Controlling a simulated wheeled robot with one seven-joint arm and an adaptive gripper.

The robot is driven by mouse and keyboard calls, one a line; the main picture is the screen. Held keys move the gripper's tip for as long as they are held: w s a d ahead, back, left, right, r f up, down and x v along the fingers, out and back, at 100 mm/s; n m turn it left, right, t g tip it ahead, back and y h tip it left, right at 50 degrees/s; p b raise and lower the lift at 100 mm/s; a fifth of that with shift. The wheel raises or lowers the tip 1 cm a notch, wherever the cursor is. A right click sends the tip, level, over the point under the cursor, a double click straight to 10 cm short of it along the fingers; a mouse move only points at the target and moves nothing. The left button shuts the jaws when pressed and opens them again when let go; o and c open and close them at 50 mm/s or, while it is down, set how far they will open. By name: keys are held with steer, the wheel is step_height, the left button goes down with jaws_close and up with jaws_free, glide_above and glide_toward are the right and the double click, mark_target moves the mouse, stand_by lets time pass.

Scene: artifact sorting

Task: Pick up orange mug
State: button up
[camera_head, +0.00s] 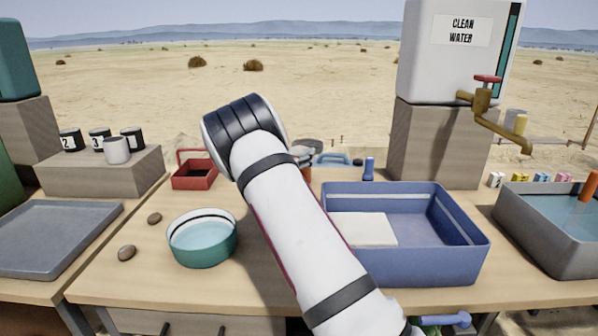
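A small orange piece (306,173), possibly the orange mug, shows just right of my arm near the back of the table. Most of it is hidden behind the arm, so I cannot tell its full shape. A grey part of my gripper (301,154) shows right above it, beside the arm's bend. The fingers are hidden, so I cannot tell whether they are open, shut or touching the orange piece.
A teal bowl (203,250), two stones and a red caddy (195,178) are left of my arm. A blue bin (436,263) with a white slab stands to the right. A grey basin (530,236) holding water and an orange rod stands farther right. A water tank (455,65) rises behind.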

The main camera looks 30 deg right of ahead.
steer(key=c, duration=0.5)
steer(key=shift+r, duration=0.1)
